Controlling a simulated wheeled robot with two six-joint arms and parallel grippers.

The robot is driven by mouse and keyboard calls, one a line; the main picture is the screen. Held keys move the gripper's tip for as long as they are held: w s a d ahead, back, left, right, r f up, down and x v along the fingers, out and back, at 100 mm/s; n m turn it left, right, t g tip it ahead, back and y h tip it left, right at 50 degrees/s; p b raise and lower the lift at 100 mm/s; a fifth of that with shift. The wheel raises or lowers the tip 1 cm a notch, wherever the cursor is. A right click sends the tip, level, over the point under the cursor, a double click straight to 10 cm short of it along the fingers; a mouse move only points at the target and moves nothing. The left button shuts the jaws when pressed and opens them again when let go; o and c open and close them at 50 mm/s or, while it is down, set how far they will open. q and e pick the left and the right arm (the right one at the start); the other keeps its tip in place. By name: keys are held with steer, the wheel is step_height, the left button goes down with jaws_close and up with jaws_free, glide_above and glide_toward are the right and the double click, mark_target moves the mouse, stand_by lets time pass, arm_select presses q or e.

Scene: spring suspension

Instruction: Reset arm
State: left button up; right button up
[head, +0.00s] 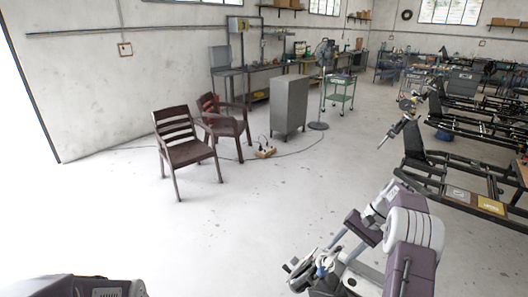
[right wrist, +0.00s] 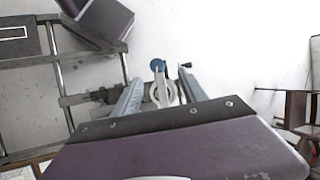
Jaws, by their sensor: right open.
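My right gripper (head: 300,271) is at the lower middle of the head view, at the end of my purple and white right arm, over the bare floor. In the right wrist view its two grey fingers (right wrist: 163,86) stand apart. A white ring-shaped part with a blue round knob (right wrist: 158,68) shows between them. I cannot tell whether that part belongs to the gripper or lies beyond it. No held object is clear. My left gripper is not in view.
Two brown chairs (head: 185,145) and a grey cabinet (head: 290,105) stand at the middle left. Black frame machines (head: 445,172) line the right side. A green trolley (head: 340,90) and a fan (head: 322,60) stand farther back. The floor (head: 240,225) between is mostly clear.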

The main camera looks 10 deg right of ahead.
steer(key=w+a+r+n, duration=0.2)
steer(key=a+r, duration=0.3)
steer(key=a, duration=0.1)
steer(key=s+a+r+n+g+h, duration=0.1)
steer(key=s+a+r+n+h, duration=0.15)
steer(key=s+a, duration=0.65)
steer(key=s+a+f+n+t+h, duration=0.1)
steer(key=s+f+n+t+h, duration=0.1)
steer(key=s+f, duration=0.7)
steer(key=shift+s+f+n+h+b, duration=0.3)
steer(key=shift+s+n+h+b, duration=0.1)
steer(key=shift+s+n+h, duration=0.4)
steer(key=shift+s, duration=0.15)
